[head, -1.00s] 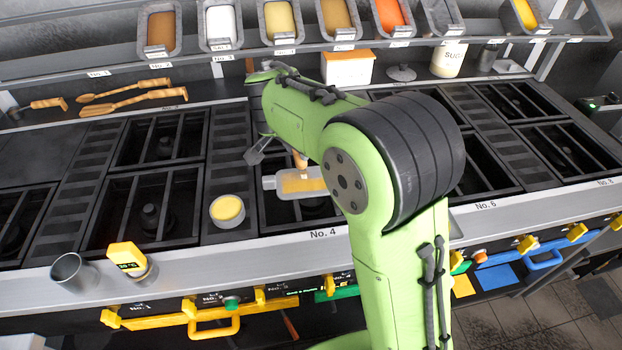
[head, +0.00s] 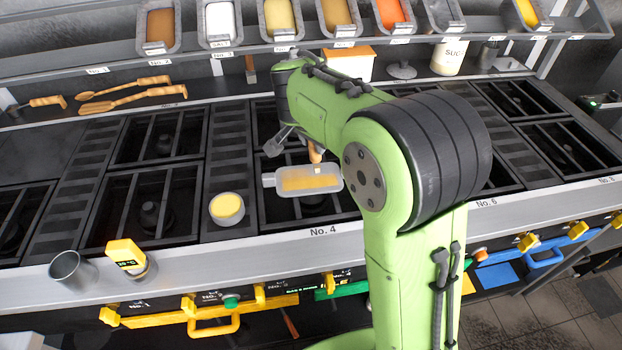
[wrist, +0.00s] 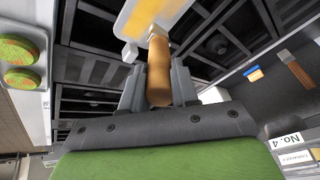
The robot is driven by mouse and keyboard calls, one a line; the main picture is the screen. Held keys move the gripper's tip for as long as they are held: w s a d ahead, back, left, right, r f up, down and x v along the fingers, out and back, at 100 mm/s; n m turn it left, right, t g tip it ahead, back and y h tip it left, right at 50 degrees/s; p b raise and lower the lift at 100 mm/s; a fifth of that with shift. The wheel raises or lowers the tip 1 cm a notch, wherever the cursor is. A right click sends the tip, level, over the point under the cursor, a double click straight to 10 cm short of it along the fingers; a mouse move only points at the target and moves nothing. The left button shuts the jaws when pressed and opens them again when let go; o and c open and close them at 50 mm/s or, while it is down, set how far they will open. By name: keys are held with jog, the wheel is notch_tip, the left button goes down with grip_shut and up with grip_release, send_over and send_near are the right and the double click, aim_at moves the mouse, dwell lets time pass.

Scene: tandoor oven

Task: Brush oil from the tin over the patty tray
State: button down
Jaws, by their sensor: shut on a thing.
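My gripper (wrist: 158,88) is shut around the wooden handle of the brush (wrist: 158,60). In the head view the brush (head: 314,152) points down at the right part of the pale patty tray (head: 268,181); its pale tip is over the tray's yellow surface, and I cannot tell if it touches. The tray has a short handle at its left and lies on the No. 4 grate. It also shows at the top of the wrist view (wrist: 188,12). The round tin (head: 227,224) with yellow oil stands left of the tray. My arm hides most of my gripper in the head view.
Several ingredient bins (head: 280,18) line the shelf at the back. Wooden utensils (head: 125,98) lie at the back left. A metal cup (head: 73,272) and a yellow thermometer (head: 126,254) stand at the front left edge. Open grates surround the tray.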

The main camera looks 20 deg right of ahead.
dwell(0.3)
jog(key=shift+f+b, duration=0.5)
jog(key=shift+f, duration=0.1)
jog(key=shift+d, duration=0.15)
jog(key=shift+s+d+r, duration=0.1)
jog(key=shift+s+d, duration=0.05)
jog(key=shift+d, duration=1)
jog(key=shift+b, duration=0.3)
jog(key=a, duration=0.1)
jog(key=a+p, duration=0.1)
jog(key=a, duration=0.3)
jog(key=shift+w, duration=0.25)
